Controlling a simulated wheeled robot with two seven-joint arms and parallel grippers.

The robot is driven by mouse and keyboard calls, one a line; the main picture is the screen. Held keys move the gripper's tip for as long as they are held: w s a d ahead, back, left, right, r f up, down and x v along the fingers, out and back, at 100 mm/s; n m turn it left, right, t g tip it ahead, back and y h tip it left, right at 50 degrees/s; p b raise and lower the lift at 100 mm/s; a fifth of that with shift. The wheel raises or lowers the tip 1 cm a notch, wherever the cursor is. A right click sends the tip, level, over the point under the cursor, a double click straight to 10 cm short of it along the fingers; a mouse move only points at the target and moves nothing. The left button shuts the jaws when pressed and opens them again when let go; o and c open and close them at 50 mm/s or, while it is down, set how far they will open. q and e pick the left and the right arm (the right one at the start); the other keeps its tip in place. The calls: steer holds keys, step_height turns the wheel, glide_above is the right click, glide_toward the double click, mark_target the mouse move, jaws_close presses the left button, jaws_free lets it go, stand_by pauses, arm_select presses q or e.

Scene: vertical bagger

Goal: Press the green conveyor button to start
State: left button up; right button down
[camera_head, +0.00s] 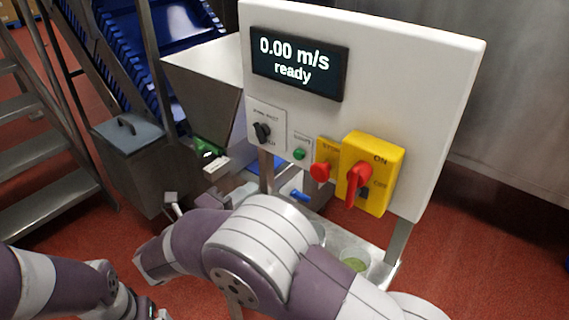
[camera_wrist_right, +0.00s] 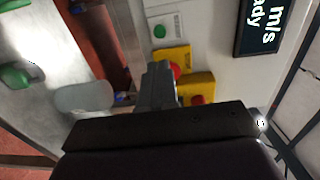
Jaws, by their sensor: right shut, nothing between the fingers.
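The green button (camera_head: 299,153) sits on a small labelled plate on the white control panel (camera_head: 425,75), between a black selector switch (camera_head: 262,131) and a red stop button (camera_head: 320,172). It also shows in the right wrist view (camera_wrist_right: 159,31). My right gripper (camera_wrist_right: 158,70) is shut and empty, its fingertips pointing toward the panel. In that view the tips overlap the stop button's yellow plate, short of the green button; I cannot tell the depth gap. In the head view my right arm hides much of the area below the panel. My left arm enters bottom left; its gripper is not clearly visible.
The display (camera_head: 299,62) reads "0.00 m/s ready". A yellow switch box (camera_head: 382,156) with a red knob is right of the stop button. A metal hopper (camera_head: 203,90) and a grey lidded box (camera_head: 128,137) stand left. A cup (camera_head: 355,262) holds something green.

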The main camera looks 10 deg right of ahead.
mark_target(297, 156)
steer(key=x, duration=1.4)
steer(key=shift+p, duration=0.3)
arm_select(q)
steer(key=shift+r, duration=0.25)
arm_select(e)
steer(key=shift+w, duration=0.1)
